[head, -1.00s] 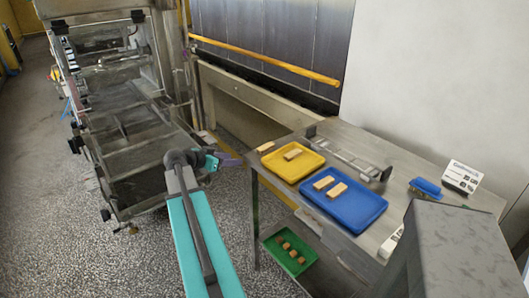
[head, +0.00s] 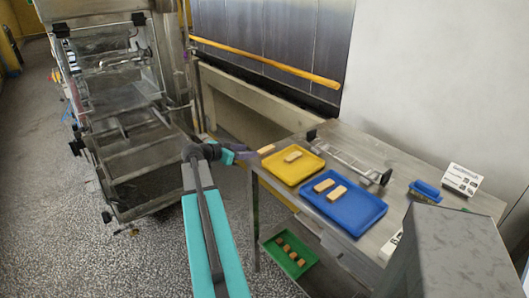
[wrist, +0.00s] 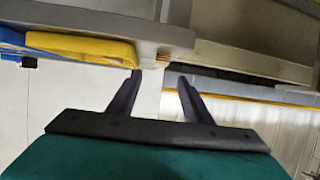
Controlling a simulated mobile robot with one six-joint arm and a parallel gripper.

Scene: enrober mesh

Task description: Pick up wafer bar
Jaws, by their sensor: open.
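A tan wafer bar (head: 266,149) lies at the left corner of the steel table (head: 397,210), beside the yellow tray. My gripper (head: 250,154) is at that corner, just left of this bar, with its jaws apart and empty. In the wrist view, the bar's end (wrist: 163,55) shows at the table edge, a little beyond the gap between the open fingertips (wrist: 160,76). Another wafer bar (head: 292,156) lies in the yellow tray (head: 301,177). Two more bars (head: 324,185) lie in the blue tray (head: 355,226).
A metal rack (head: 350,160) lies behind the trays. A blue brush (head: 425,191) and a white sign (head: 462,179) stand at the right. A green tray (head: 290,268) with several brown pieces sits below the table. A large steel machine (head: 125,110) stands at the left.

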